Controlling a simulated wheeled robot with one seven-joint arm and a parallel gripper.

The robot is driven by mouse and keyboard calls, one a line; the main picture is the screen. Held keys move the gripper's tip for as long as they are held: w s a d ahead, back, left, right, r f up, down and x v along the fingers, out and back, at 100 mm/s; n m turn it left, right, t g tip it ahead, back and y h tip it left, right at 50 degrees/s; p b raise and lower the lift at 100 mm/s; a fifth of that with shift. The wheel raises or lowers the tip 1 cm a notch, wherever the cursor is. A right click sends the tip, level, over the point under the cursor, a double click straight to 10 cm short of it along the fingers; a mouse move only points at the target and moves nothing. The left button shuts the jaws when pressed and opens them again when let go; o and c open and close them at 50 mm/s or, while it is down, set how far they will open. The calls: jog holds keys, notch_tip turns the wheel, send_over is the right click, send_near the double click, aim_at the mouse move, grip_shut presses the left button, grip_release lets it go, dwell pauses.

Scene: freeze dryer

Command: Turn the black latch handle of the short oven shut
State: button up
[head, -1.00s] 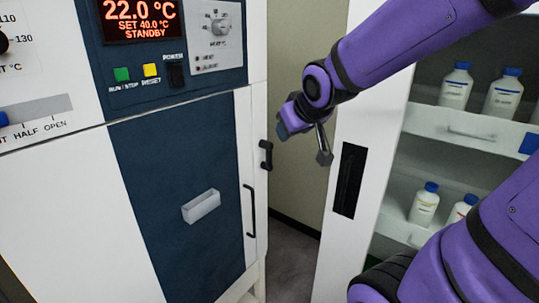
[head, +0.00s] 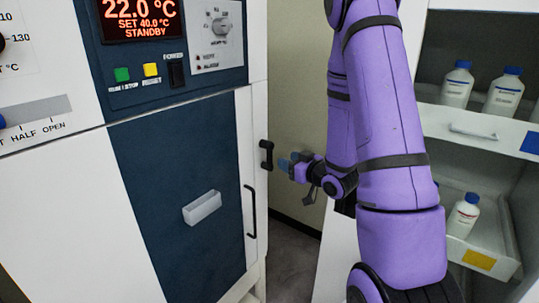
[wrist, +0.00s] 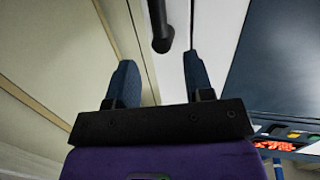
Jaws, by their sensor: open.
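The short oven (head: 180,200) has a white body and a dark blue door panel, and its door looks closed. Its black latch handle (head: 266,155) sits on the right edge of the front and hangs downward. My gripper (head: 290,162) is just right of the latch handle, pointing left at it, apart from it in the head view. In the wrist view my gripper (wrist: 160,85) is open, with its two dark blue fingers apart. The black latch handle (wrist: 160,30) shows ahead, roughly between the finger directions, beyond the tips. Nothing is held.
A long black door pull (head: 249,211) is on the oven's right side, below the latch. The control panel (head: 165,40) is above the door. A white cabinet with bottles (head: 458,84) stands at the right behind my arm. A narrow floor gap (head: 292,262) lies between oven and cabinet.

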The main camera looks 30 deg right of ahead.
aim_at(270, 164)
jog(key=shift+t+y, duration=0.4)
jog(key=shift+t, duration=0.1)
jog(key=w, duration=0.6)
jog(key=w+a+f, duration=0.1)
jog(key=w, duration=0.2)
jog(key=shift+w+a+f, duration=0.1)
jog(key=shift+w, duration=0.2)
jog(key=shift+c, duration=0.3)
